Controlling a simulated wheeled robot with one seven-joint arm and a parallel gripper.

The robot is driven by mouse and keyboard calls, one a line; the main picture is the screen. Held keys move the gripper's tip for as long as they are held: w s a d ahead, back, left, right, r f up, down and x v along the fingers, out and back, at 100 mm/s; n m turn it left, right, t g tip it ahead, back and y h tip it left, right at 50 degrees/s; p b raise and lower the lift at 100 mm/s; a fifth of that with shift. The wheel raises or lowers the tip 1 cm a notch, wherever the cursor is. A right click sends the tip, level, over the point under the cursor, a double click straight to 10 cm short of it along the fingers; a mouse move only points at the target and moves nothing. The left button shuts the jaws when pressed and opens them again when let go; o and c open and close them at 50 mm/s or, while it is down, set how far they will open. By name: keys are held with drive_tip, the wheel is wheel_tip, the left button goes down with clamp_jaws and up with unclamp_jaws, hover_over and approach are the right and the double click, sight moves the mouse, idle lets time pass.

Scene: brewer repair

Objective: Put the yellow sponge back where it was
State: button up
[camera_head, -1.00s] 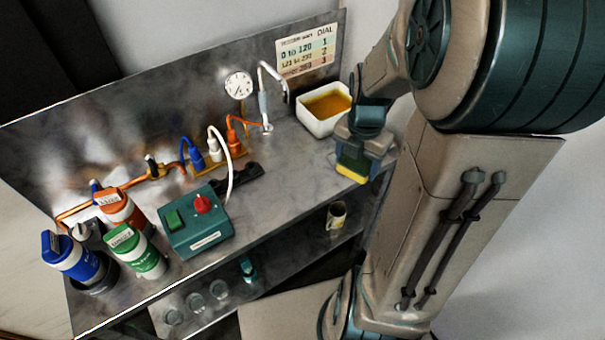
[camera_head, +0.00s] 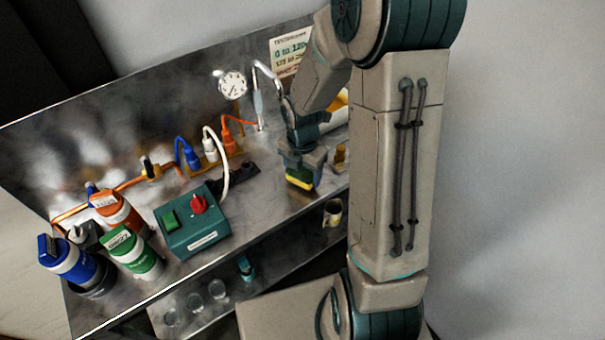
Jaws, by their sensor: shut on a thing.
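The yellow sponge (camera_head: 299,180) has a dark green top layer and a yellow lower layer. My gripper (camera_head: 302,168) points down and is shut on it, near the front right part of the metal counter (camera_head: 262,206). I cannot tell whether the sponge touches the counter or hangs just above it. My arm hides part of the counter's right end.
A white basin (camera_head: 338,118) of yellow-brown liquid is partly hidden behind my arm. A small brass-coloured thing (camera_head: 340,155) stands right of my gripper. A green switch box (camera_head: 190,225), several bottles and cables fill the left. A mug (camera_head: 332,212) sits on the lower shelf.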

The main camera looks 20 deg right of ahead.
drive_tip(key=shift+f, duration=0.85)
drive_tip(key=shift+f, duration=0.15)
drive_tip(key=o, duration=1)
drive_tip(key=shift+c, duration=0.2)
